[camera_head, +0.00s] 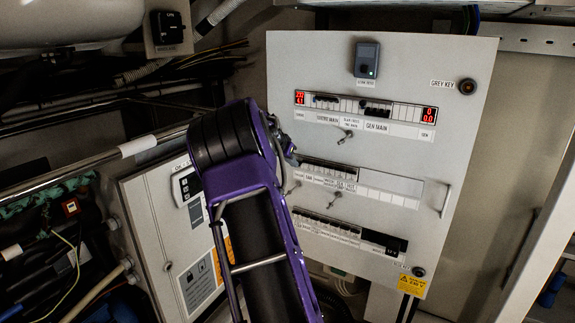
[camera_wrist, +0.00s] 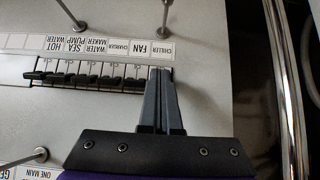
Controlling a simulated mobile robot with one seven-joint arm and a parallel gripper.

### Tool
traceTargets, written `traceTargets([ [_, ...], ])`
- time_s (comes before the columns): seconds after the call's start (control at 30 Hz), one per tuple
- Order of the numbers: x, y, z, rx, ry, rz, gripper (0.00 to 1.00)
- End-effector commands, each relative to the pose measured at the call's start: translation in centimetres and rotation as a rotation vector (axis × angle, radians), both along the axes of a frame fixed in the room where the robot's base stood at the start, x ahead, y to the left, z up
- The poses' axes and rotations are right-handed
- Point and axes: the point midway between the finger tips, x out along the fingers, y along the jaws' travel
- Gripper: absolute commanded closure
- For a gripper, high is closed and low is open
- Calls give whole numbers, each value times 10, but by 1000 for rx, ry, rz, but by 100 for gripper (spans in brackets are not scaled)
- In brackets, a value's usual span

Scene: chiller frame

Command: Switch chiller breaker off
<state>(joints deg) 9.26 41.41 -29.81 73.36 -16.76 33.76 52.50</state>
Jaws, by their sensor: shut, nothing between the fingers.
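The breaker panel (camera_head: 390,60) is a pale grey board with rows of switches. In the wrist view, upside down, a row of black breaker levers (camera_wrist: 88,79) runs under printed labels. The "CHILLER" label (camera_wrist: 163,50) is at the right end of the row, beside the "FAN" label (camera_wrist: 139,48). My gripper (camera_wrist: 161,72) is shut and empty, its fingertips over the row's end just by the chiller label. The fingers hide the chiller breaker, so its position and any contact cannot be told. In the head view my gripper (camera_head: 292,158) is at the panel's left side, by the middle row.
Metal toggle switches (camera_wrist: 165,17) stick out around the row. A shiny vertical rail (camera_wrist: 288,90) stands right of the panel in the wrist view. In the head view, a white cabinet (camera_head: 165,225) and cables are at left, and a panel handle (camera_head: 446,200) is at right.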

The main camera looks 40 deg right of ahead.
Motion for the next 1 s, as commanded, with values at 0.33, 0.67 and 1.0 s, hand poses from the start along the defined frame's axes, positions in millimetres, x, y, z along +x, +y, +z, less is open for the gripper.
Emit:
traceTargets([
  [0.33,0,0,-2,-1,0,1,100],
  [0.67,0,0,12,-1,0,0,100],
  [1.0,0,0,13,-1,0,1,100],
])
